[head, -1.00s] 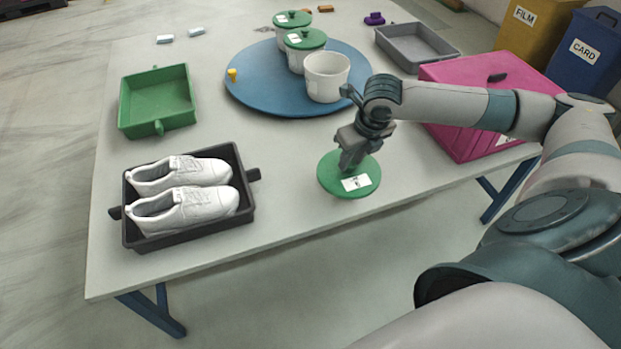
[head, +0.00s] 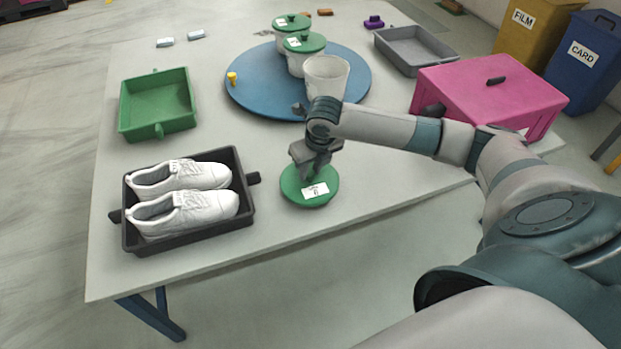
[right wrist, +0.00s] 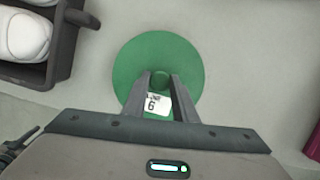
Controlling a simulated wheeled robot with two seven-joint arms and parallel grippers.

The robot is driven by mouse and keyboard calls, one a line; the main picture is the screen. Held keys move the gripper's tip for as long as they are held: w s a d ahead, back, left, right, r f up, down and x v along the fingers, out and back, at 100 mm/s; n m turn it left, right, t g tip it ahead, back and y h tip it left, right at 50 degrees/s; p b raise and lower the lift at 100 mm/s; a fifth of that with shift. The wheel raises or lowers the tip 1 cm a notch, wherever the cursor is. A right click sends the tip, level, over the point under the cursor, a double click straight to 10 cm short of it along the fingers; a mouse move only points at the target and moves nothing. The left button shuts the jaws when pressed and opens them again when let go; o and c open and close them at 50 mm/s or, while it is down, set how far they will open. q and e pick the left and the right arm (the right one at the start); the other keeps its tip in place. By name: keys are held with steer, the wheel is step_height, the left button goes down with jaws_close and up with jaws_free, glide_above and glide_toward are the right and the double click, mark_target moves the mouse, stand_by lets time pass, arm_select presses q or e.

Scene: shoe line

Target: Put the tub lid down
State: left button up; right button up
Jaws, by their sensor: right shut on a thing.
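The green tub lid (head: 293,190) is a round disc with a white label, near the table's front edge, right of the shoe tray. My right gripper (head: 311,178) is above it and shut on its knob. In the right wrist view the lid (right wrist: 190,60) shows with its knob between the fingers (right wrist: 161,84) and a label marked 6. I cannot tell whether the lid touches the table. The open white tub (head: 326,76) stands on the blue round board behind the gripper. My left gripper is not in view.
A black tray (head: 187,245) with white shoes (head: 185,210) is left of the lid. A green tray (head: 157,108) lies behind it. The blue board (head: 255,95) also bears two lidded tubs (head: 304,60). A pink box (head: 480,85) and grey tray (head: 415,50) are at right.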

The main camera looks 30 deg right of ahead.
mark_target(311, 176)
step_height(311, 176, down, 3)
steer(key=shift+s+f, duration=0.1)
steer(key=shift+f, duration=0.4)
steer(key=o, duration=1)
steer(key=shift+f, duration=0.1)
steer(key=shift+o, duration=0.2)
